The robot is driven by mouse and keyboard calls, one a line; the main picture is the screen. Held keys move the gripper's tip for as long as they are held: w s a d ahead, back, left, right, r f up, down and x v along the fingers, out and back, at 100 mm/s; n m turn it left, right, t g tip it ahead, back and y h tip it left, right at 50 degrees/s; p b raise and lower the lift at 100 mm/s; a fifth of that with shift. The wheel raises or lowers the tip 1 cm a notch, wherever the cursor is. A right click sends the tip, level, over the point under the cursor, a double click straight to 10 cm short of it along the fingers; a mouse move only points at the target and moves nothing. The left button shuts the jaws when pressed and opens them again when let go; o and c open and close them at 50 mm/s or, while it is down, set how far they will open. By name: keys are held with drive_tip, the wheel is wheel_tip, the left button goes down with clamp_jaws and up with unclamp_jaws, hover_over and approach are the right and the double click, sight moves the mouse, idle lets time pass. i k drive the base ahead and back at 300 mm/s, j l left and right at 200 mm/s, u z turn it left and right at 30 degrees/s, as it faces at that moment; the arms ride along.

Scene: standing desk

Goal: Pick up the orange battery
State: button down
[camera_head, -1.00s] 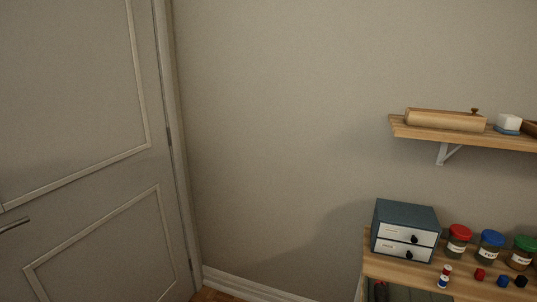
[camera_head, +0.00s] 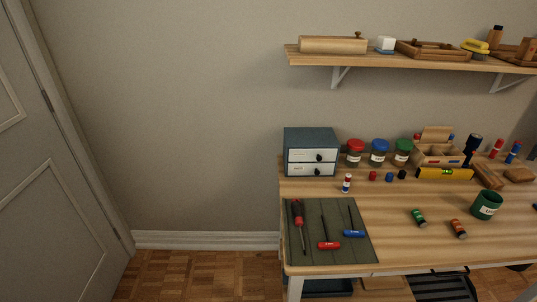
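The orange battery (camera_head: 458,228) lies on its side on the wooden desk (camera_head: 400,250), toward the right of the view and near the desk's front edge. It has dark ends. A green battery (camera_head: 418,217) lies to its left, and a dark green cup (camera_head: 486,205) stands behind it to the right. Nothing covers the orange battery. My gripper is not in view.
A dark mat (camera_head: 318,250) with screwdrivers and hex keys lies at the desk's left. A drawer box (camera_head: 311,152), lidded jars (camera_head: 379,152) and a yellow level (camera_head: 444,174) stand behind. A wall shelf (camera_head: 400,60) hangs above. Floor (camera_head: 200,272) is clear at left.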

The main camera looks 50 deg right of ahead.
sight(461, 234)
drive_tip(key=z, duration=2.1)
drive_tip(key=k+j+u, duration=0.2)
drive_tip(key=j, duration=0.15)
drive_tip(key=k+j+u, duration=0.2)
drive_tip(key=j, duration=0.15)
drive_tip(key=i, duration=0.05)
